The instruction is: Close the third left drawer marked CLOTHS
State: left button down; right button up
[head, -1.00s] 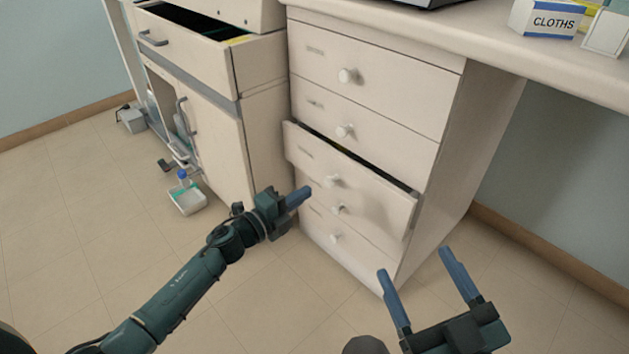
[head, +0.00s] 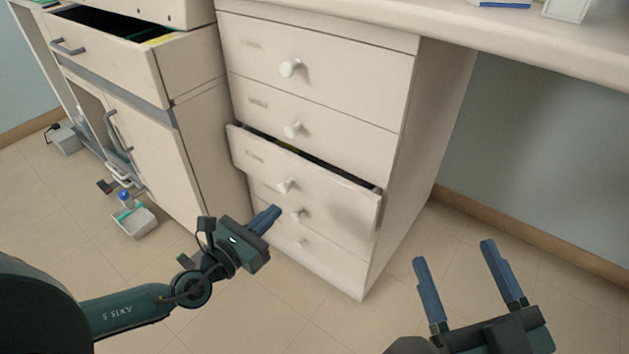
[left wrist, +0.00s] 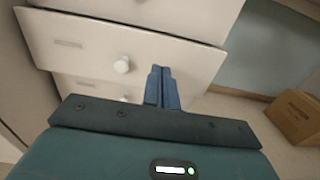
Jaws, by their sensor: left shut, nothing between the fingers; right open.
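The third drawer down (head: 335,194) of the white drawer unit stands partly open, with a dark gap along its top edge. Its round white knob (head: 287,186) faces me, and its label is too small to read. My left gripper (head: 269,217) is shut and empty, in front of and below that drawer's front in the head view. In the left wrist view the shut fingers (left wrist: 162,88) point toward the drawer front (left wrist: 90,52), to the right of the knob (left wrist: 121,65); I cannot tell if they touch. My right gripper (head: 460,265) is open and empty over the floor at right.
A cabinet (head: 165,140) to the left has an open top drawer (head: 110,52). A small tray (head: 134,222) with a blue-capped item lies on the floor. A cardboard box (left wrist: 297,115) shows in the left wrist view.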

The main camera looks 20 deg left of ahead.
aim_at(315, 175)
pick_arm(q)
jog(key=x, duration=1.1)
jog(key=shift+w+b, duration=0.3)
jog(key=shift+w, duration=0.05)
jog(key=shift+w+d, duration=0.15)
jog(key=shift+w, duration=0.05)
pick_arm(e)
jog(key=shift+w+d+r+t, duration=0.1)
jog(key=shift+w+r+t, duration=0.2)
jog(key=shift+w+r, duration=0.1)
jog(key=shift+n, duration=0.3)
